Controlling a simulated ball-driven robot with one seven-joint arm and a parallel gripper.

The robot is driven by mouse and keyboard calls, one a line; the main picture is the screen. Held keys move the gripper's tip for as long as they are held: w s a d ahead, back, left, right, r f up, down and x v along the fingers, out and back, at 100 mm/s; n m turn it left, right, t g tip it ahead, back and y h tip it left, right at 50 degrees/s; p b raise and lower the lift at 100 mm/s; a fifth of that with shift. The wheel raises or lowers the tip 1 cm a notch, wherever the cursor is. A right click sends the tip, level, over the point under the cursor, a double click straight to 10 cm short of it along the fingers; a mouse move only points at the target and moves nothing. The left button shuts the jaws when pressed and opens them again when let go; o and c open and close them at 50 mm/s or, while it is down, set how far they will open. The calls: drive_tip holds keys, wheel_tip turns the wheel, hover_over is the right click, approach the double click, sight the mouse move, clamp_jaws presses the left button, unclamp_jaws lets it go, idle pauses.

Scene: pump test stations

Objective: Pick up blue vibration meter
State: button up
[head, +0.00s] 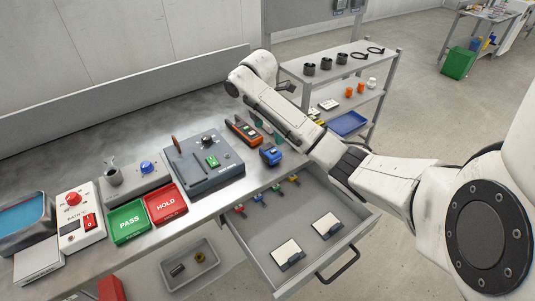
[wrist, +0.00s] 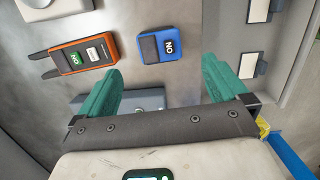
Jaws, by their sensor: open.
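The blue vibration meter (head: 270,154) lies on the grey bench top near its front edge, beside the open drawer. It also shows in the wrist view (wrist: 160,45), with a dark panel and a white mark on its face. My gripper (wrist: 160,68) is open and empty, its two teal fingers spread wide. In the wrist view the meter lies just beyond the fingertips, roughly centred between them and apart from both. In the head view my gripper (head: 266,129) is partly hidden by my arm, above the bench behind the meter.
An orange handheld tester (head: 243,131) lies left of the meter. An open drawer (head: 262,245) with cards juts out in front. A shelf cart (head: 385,75) stands behind my arm.

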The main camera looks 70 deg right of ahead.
drive_tip(key=b, duration=0.2)
hover_over(271, 149)
drive_tip(key=f, duration=0.4)
drive_tip(key=shift+w+a+f, duration=0.15)
drive_tip(key=shift+a+f, duration=0.2)
drive_tip(key=shift+a, duration=0.05)
drive_tip(key=shift+d+f, duration=0.15)
drive_tip(key=shift+f, duration=1.25)
drive_tip(key=shift+d+f, duration=0.1)
drive_tip(key=shift+f, duration=1.25)
drive_tip(key=c, duration=1.2)
drive_tip(key=shift+c, duration=0.2)
drive_tip(key=shift+r, duration=0.15)
